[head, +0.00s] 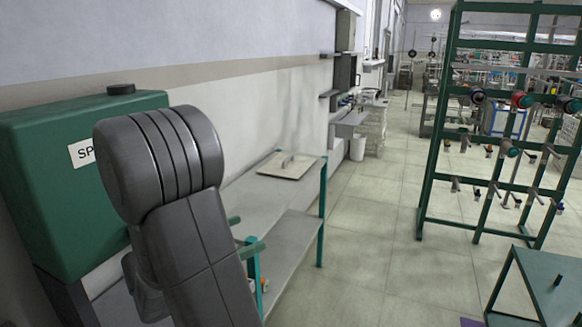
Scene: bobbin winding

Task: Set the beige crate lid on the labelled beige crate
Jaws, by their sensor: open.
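A flat beige lid (291,165) with a small raised handle lies on the far end of a grey-topped bench (247,205) with teal legs. It lies flat near the bench's end, and nothing touches it from above. I do not see a labelled beige crate in the head view. My dark grey arm fills the lower left and hides part of the bench. My gripper is not in view, so its place relative to the lid does not show.
A green box (40,190) with a partly hidden label stands at left against the wall. A green rack (432,165) with bobbins stands at right, and a green table (550,285) at lower right. The tiled floor (370,240) between is clear. A white bin (357,149) stands farther back.

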